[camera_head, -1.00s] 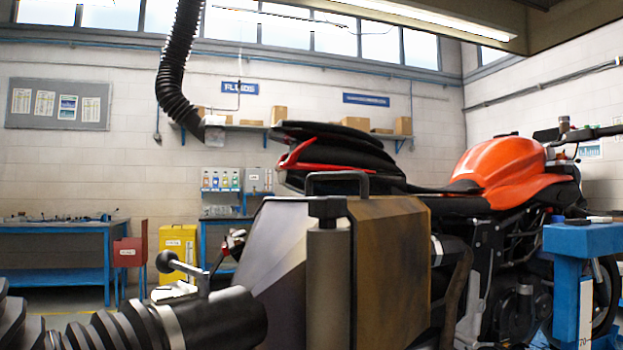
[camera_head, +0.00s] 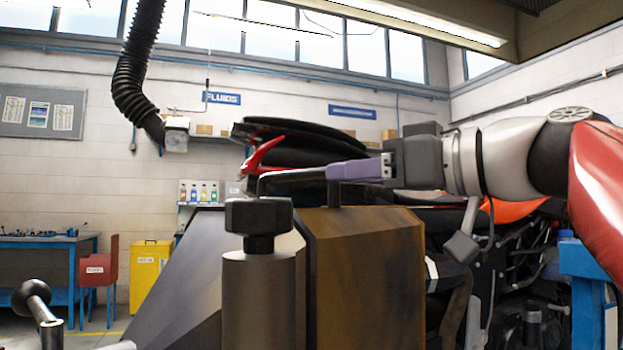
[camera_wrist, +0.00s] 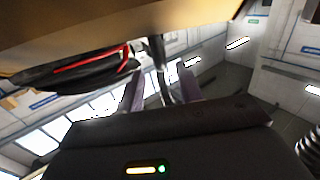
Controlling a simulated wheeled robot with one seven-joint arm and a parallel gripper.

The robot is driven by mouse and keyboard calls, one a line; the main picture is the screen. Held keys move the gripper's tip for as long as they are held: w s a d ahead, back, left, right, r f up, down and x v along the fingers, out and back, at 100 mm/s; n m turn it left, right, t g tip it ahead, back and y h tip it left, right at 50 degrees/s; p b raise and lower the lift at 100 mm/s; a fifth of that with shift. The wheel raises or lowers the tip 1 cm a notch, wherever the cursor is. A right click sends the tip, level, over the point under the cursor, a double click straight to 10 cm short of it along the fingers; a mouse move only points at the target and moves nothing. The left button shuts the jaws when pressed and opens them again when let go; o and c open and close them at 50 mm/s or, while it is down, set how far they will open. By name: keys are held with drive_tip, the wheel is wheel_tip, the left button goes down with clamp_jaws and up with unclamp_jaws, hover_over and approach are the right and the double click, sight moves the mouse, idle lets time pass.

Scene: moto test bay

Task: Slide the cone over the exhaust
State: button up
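The cone looks to be the large grey tapered hood (camera_head: 205,262) with a brown box-like side (camera_head: 365,265) in the head view. A black bar handle (camera_head: 290,178) stands on its top. My gripper (camera_head: 328,171) comes in from the right, its purple fingers at the handle's right end. In the wrist view my gripper (camera_wrist: 158,92) has its fingers apart, with a dark part of the handle between them and gaps beside it. A dark cylinder with a silver band (camera_head: 433,270), possibly the exhaust, shows right of the brown side; its end is hidden.
The motorcycle's black seat (camera_head: 300,140) rises behind the hood. A post with a black knob (camera_head: 258,218) stands in front. A blue stand (camera_head: 590,270) is at right. A black lever (camera_head: 35,300) is at lower left. A black hose (camera_head: 135,80) hangs overhead.

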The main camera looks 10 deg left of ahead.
sight(314, 173)
drive_tip(key=p+x, duration=0.1)
drive_tip(key=x, duration=0.2)
drive_tip(key=p+x, duration=0.1)
drive_tip(key=x, duration=0.3)
drive_tip(key=shift+s+r, duration=0.1)
drive_tip(key=shift+r, duration=0.1)
drive_tip(key=shift+w+a+f, duration=0.1)
drive_tip(key=shift+w+a, duration=0.1)
drive_tip(key=shift+a, duration=0.35)
clamp_jaws()
